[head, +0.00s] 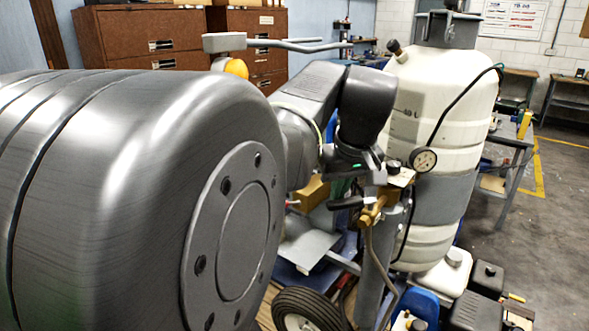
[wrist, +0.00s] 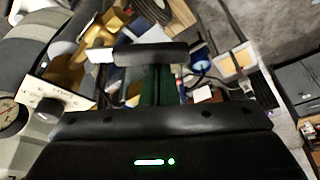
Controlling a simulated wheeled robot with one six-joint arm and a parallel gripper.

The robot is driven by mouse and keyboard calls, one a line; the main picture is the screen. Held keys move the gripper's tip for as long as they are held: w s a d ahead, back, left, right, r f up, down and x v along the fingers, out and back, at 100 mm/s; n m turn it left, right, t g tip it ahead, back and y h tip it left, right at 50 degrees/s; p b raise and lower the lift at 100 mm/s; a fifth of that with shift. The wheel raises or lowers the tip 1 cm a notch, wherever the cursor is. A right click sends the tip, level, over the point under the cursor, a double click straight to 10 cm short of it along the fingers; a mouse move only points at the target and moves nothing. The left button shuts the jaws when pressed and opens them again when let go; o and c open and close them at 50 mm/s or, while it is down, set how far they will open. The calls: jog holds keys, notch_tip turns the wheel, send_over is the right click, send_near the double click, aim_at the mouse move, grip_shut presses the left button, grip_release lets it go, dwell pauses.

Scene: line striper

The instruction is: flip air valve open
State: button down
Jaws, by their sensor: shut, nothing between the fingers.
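The brass valve (head: 371,214) sits on top of a grey upright post, below and left of a round gauge (head: 423,159). A black bar (head: 345,202), apparently its lever handle, sticks out to the left of the brass. In the wrist view the brass (wrist: 97,38) is at upper left and the black bar (wrist: 150,53) lies crosswise ahead of my gripper. My gripper (head: 350,182) is shut and empty, close above the bar. I cannot tell whether it touches the bar. The fingertips are hard to make out against the dark clutter.
A large grey drum (head: 95,200) fills the left foreground. A white tank (head: 440,105) with a black hose stands behind the valve on the right. A labelled plate with a black knob (wrist: 48,108) and the gauge (wrist: 10,117) lie left of the gripper. A wheel (head: 300,312) is below.

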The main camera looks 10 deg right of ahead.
aim_at(351, 200)
jog(key=s+n, duration=0.1)
jog(key=n, duration=0.1)
jog(key=s+n+y, duration=0.1)
jog(key=n, duration=0.1)
jog(key=shift+s+d+p, duration=0.1)
jog(key=shift+s+p, duration=0.2)
jog(key=shift+p, duration=0.1)
jog(key=shift+s+d, duration=0.25)
jog(key=shift+s, duration=0.55)
jog(key=w+a, duration=0.1)
jog(key=w+a+r, duration=0.1)
jog(key=w, duration=0.1)
jog(key=shift+a, duration=0.25)
jog(key=d+v, duration=0.1)
jog(key=v, duration=0.8)
jog(key=shift+w, duration=0.25)
